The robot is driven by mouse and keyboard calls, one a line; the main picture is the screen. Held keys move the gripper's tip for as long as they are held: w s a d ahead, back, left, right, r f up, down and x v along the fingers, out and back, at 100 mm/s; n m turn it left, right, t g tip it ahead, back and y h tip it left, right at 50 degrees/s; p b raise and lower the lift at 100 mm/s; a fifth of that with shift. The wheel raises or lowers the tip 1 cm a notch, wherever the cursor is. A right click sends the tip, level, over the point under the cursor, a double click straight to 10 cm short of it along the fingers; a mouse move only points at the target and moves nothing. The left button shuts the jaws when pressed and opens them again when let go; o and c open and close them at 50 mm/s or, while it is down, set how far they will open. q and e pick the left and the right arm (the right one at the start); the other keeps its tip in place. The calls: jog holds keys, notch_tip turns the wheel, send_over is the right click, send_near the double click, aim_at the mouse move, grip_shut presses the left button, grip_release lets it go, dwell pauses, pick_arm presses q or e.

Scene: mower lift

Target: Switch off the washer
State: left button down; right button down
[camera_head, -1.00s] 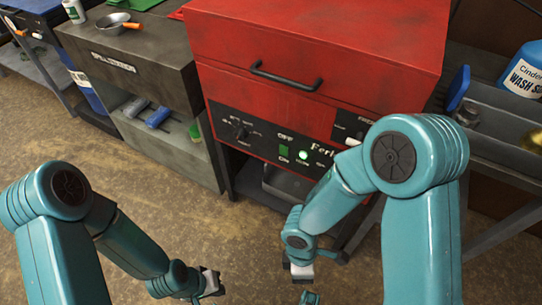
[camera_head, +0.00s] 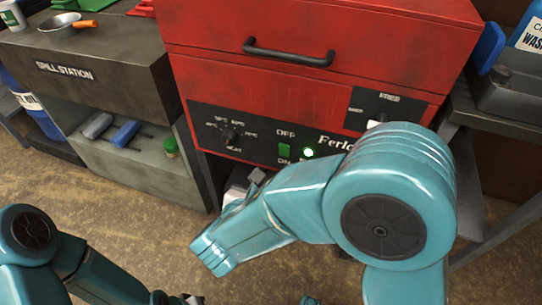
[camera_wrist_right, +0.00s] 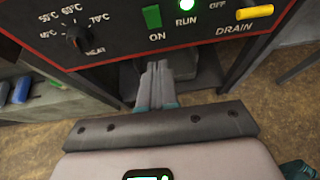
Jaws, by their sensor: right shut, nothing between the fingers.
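The red washer (camera_head: 290,90) stands in front of me with a black control panel (camera_head: 262,140). Its green rocker switch (camera_head: 285,151) sits between the words OFF and ON, and also shows at the top of the right wrist view (camera_wrist_right: 152,17). The green RUN light (camera_head: 308,152) beside it is lit; the wrist view shows it too (camera_wrist_right: 187,8). My right gripper (camera_wrist_right: 158,68) is shut and empty, just below the panel in that view, near the word ON and apart from the switch. My left gripper (camera_head: 183,299) is partly cut off at the bottom edge; its fingers are unclear.
A temperature knob (camera_head: 231,134) is left of the switch. A yellow DRAIN handle (camera_wrist_right: 254,12) is to its right. A black bar handle (camera_head: 288,53) crosses the lid. The grey spill station (camera_head: 85,70) stands at left, a dark bench (camera_head: 510,122) at right.

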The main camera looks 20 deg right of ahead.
aim_at(282, 148)
pick_arm(q)
jog(key=shift+w+a+f, duration=0.25)
jog(key=shift+w+a, duration=0.05)
jog(key=shift+a, duration=0.05)
pick_arm(e)
jog(key=shift+w+a+r+t, duration=0.25)
jog(key=shift+a+r+t, duration=0.15)
jog(key=shift+r+t, duration=0.15)
pick_arm(q)
jog(key=shift+s, duration=0.1)
pick_arm(e)
jog(key=shift+d, duration=0.1)
